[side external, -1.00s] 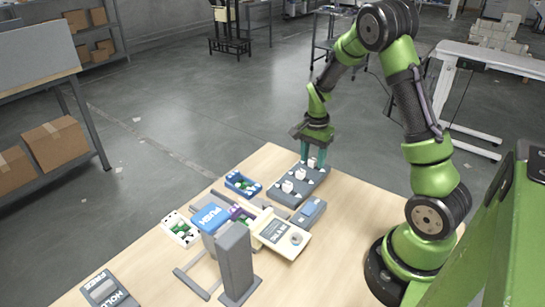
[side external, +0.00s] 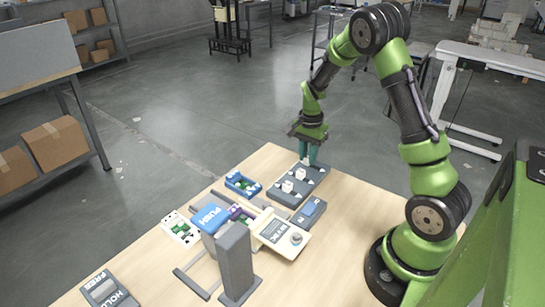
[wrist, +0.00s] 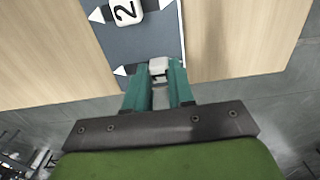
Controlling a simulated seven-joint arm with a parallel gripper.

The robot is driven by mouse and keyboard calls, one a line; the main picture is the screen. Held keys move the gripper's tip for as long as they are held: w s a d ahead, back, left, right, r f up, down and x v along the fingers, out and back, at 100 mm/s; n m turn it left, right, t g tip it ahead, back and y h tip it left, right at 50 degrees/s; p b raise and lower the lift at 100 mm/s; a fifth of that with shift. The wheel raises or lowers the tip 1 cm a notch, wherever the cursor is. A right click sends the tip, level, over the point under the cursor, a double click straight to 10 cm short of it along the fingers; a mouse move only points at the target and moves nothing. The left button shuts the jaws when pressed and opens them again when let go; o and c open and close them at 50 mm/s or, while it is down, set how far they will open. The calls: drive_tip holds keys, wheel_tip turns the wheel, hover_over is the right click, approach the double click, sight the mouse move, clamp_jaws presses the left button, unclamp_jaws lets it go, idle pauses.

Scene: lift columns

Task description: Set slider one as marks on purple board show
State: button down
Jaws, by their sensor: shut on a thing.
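A dark grey slider panel (side external: 283,196) lies at the table's far right corner, with white knobs along it. My gripper (side external: 308,160) points down at its far end. In the wrist view my gripper (wrist: 157,88) is shut on a white knob (wrist: 158,66), whose face I cannot read. The neighbouring knob, marked 2 (wrist: 125,10), stands apart on the panel. White triangle marks lie beside the knobs' tracks. The purple board (side external: 240,214) is near the table's middle, partly hidden by other parts; its marks are too small to read.
A blue tray (side external: 242,184) and a white tray (side external: 181,229) lie left of the panel. A blue PUSH block (side external: 209,218), a tall grey post (side external: 236,262) and a cream box (side external: 281,235) stand nearer. The near right tabletop is clear.

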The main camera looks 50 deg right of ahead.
sight(306, 156)
drive_tip(key=c, duration=1)
unclamp_jaws()
drive_tip(key=shift+w, duration=0.2)
drive_tip(key=shift+o, duration=0.2)
wheel_tip(306, 156, up, 17)
drive_tip(key=s+a+r+n+t, duration=0.1)
drive_tip(key=s+a+n+t, duration=0.1)
drive_tip(key=s+a+n, duration=0.2)
drive_tip(key=s+a+r+n+t+y, duration=0.1)
drive_tip(key=s+a+n+t, duration=0.2)
drive_tip(key=a, duration=0.8)
drive_tip(key=s+a+r+n+t+y, duration=0.1)
drive_tip(key=s+a+r+n+t, duration=0.1)
drive_tip(key=s+a+n, duration=0.4)
drive_tip(key=shift+a+n, duration=0.5)
drive_tip(key=shift+a, duration=0.25)
